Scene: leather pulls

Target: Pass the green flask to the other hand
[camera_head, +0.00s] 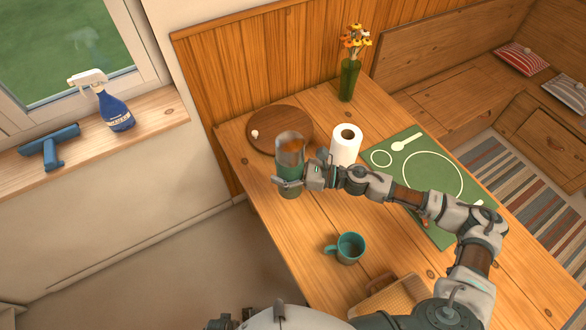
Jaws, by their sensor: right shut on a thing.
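The green flask (290,158) is a teal-green cylinder with a paler, see-through-looking upper part. It stands nearly upright near the left edge of the wooden table in the head view. My right gripper (289,183) is shut on its lower half, with the arm reaching in from the right. The fingers hide part of the flask. I cannot tell whether its base touches the table.
A round wooden board (270,122), a white paper roll (345,146) and a vase of flowers (349,80) stand behind. A teal mug (350,248) is in front. A green placemat (432,165) lies to the right. Floor is open left of the table.

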